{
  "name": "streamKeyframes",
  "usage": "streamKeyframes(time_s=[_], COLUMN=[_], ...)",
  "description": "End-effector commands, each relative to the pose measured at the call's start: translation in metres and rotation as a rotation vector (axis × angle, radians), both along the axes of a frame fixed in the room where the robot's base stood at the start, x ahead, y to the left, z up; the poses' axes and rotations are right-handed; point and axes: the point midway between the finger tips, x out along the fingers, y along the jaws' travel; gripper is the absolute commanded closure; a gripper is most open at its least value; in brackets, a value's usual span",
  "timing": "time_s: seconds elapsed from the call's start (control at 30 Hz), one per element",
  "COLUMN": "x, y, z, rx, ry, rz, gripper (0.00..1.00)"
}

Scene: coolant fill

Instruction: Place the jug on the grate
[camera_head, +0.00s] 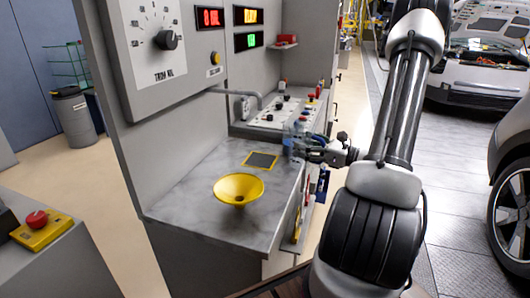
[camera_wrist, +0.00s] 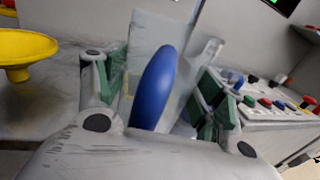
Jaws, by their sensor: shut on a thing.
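The jug is a clear, see-through vessel; it shows faintly in the head view (camera_head: 294,139) and fills the middle of the wrist view (camera_wrist: 143,42), with a blue handle (camera_wrist: 155,85) toward my wrist. My gripper (camera_head: 305,146) is shut on the jug; in the wrist view its green-padded fingers (camera_wrist: 160,90) stand on either side of the handle. The jug is just right of the grate, near the worktop's right edge. Its base is hard to make out, so I cannot tell whether it touches.
A yellow funnel (camera_head: 238,189) stands on the worktop (camera_head: 190,205) in front of the grate; it also shows at left in the wrist view (camera_wrist: 28,50). A control panel (camera_head: 277,113) with knobs and buttons lies behind. A grey pipe (camera_head: 240,94) sticks out from the wall panel.

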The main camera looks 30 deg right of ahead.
Motion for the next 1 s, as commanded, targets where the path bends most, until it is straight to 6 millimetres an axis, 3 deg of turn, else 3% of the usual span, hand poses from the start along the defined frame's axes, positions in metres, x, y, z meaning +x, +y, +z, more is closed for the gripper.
streamKeyframes(time_s=[0.3,0.5,0.77,1.0], x=[0.080,0.119,0.138,0.139], y=[0.051,0.073,0.084,0.084], z=[0.000,0.000,0.000,-0.034], rx=[-0.002,-0.001,0.000,0.001], ry=[-0.001,0.000,-0.001,0.002], rz=[0.006,0.002,0.001,-0.002], gripper=[0.60,0.60,0.60,0.60])
